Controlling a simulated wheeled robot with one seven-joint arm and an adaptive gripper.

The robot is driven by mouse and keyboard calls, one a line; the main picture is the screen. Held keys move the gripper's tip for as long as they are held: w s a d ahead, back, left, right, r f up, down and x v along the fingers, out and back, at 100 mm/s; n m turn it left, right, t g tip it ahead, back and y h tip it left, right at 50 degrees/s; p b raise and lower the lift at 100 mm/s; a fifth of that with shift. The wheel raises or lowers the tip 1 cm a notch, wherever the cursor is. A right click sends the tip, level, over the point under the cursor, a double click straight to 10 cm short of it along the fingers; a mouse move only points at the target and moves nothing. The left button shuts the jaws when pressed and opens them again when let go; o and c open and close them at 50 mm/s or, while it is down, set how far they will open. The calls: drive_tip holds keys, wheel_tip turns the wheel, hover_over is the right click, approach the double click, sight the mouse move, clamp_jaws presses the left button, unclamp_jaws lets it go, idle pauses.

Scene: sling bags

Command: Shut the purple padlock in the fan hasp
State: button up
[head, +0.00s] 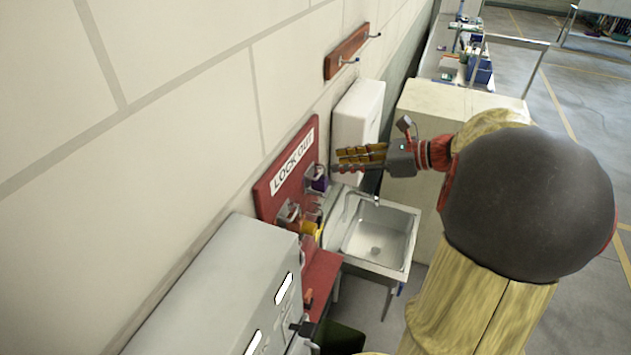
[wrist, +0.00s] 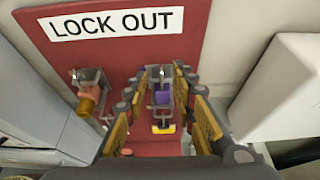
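The purple padlock (wrist: 162,94) hangs at a grey metal hasp (wrist: 162,74) on the right part of the red LOCK OUT board (wrist: 190,22). In the head view the padlock (head: 320,184) shows as a small dark purple block below the hasp (head: 311,171). The shackle is too small to tell whether it is open or shut. My gripper (head: 338,160) is open in front of the board, its fingers pointing at the wall. In the wrist view my gripper (wrist: 161,76) has one finger on each side of the padlock, with visible gaps.
A second hasp with a brass-orange padlock (wrist: 88,102) is on the left. A yellow piece (wrist: 163,128) lies below the purple padlock. A white wall box (head: 357,125) stands close right, a grey cabinet (head: 215,285) left, a sink (head: 380,235) below.

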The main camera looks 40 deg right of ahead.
drive_tip(key=p, duration=0.1)
hover_over(320, 183)
drive_tip(key=d, duration=0.2)
drive_tip(key=shift+a+f, duration=0.2)
drive_tip(key=shift+f, duration=1)
drive_tip(key=shift+c, duration=1.3)
drive_tip(key=c, duration=0.4)
clamp_jaws()
